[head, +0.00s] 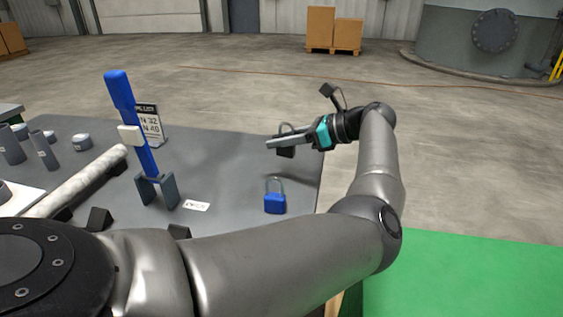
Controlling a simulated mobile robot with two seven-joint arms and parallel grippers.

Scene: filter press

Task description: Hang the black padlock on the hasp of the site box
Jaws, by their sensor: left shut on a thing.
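My left gripper (287,141) is shut on the black padlock (286,153) above the far right part of the grey table. The padlock's dark body shows below the fingers and part of its shackle shows above them. The fingers hide its middle. A second padlock, blue (275,204) with a grey shackle, stands upright on the table, nearer to me and apart from the gripper. I cannot make out the site box or its hasp in this view. My right gripper is not in view.
The grey table (235,170) holds a blue tool (135,120) upright in a dark stand, a sign (150,125), a white label (197,206), a pale roll (85,180) and several small cylinders. A flat green surface (460,275) lies right of the table. Boxes (333,30) stand far off.

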